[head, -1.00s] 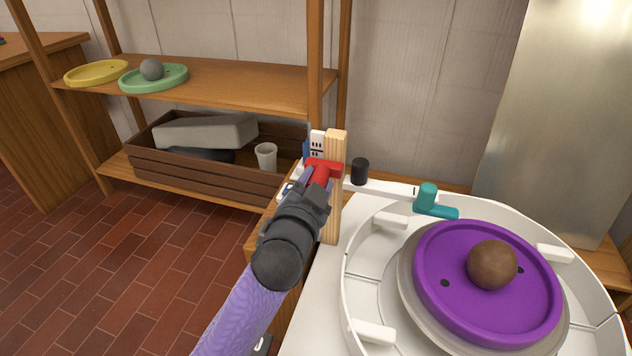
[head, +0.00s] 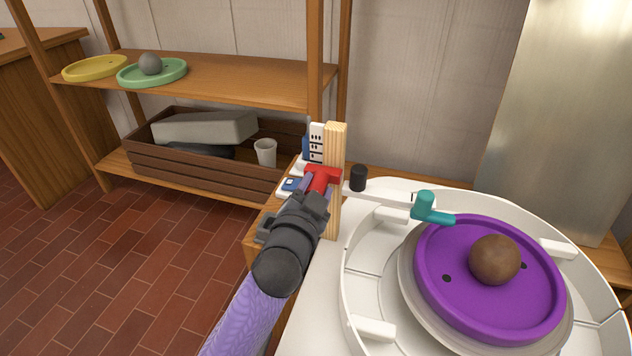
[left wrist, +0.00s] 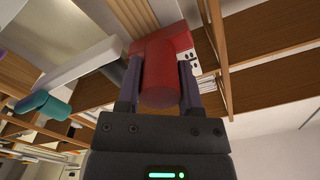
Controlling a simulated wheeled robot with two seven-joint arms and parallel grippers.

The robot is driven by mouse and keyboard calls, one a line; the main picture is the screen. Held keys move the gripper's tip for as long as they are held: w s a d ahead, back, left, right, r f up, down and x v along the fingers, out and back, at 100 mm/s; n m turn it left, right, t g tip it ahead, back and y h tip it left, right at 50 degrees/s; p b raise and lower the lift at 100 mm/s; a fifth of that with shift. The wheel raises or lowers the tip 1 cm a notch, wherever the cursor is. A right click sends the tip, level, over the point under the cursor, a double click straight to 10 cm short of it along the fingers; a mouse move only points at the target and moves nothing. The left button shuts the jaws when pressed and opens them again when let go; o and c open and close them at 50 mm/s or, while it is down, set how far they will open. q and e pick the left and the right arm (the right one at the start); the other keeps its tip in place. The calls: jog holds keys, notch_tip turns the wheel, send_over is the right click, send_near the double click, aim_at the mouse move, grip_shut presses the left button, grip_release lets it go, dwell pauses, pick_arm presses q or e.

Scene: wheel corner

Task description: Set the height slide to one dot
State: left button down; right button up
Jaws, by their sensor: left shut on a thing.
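The red height slide (head: 322,177) sits on an upright wooden post (head: 335,150). A white dotted scale (head: 316,146) stands beside the post, with its visible dots above the slide. My left gripper (head: 308,188) is shut on the red slide's knob. The left wrist view shows the red knob (left wrist: 160,75) between the two fingers (left wrist: 158,92). A white arm reaches right from the post, with a black knob (head: 358,177) and a teal pointer (head: 428,206). The lower part of the scale is hidden by the slide and gripper. My right gripper is not in view.
A white wheel basin (head: 365,272) holds a purple disc (head: 440,300) with a brown ball (head: 494,259). A shelf (head: 230,84) at the left carries yellow and green dishes. A brown crate (head: 205,178) sits below. The floor at left is clear.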

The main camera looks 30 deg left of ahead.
pick_arm(q)
jog(key=shift+c, duration=1.3)
grip_release()
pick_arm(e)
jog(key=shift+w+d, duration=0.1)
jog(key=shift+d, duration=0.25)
pick_arm(q)
jog(key=shift+s+d, duration=0.15)
jog(key=shift+s, duration=0.15)
jog(key=p+v, duration=0.4)
jog(key=v, duration=0.5)
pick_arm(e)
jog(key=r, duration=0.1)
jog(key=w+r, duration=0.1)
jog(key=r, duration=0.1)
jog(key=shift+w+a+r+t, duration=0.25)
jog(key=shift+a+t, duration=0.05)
pick_arm(q)
jog(key=shift+s+f, duration=0.1)
jog(key=shift+s, duration=0.05)
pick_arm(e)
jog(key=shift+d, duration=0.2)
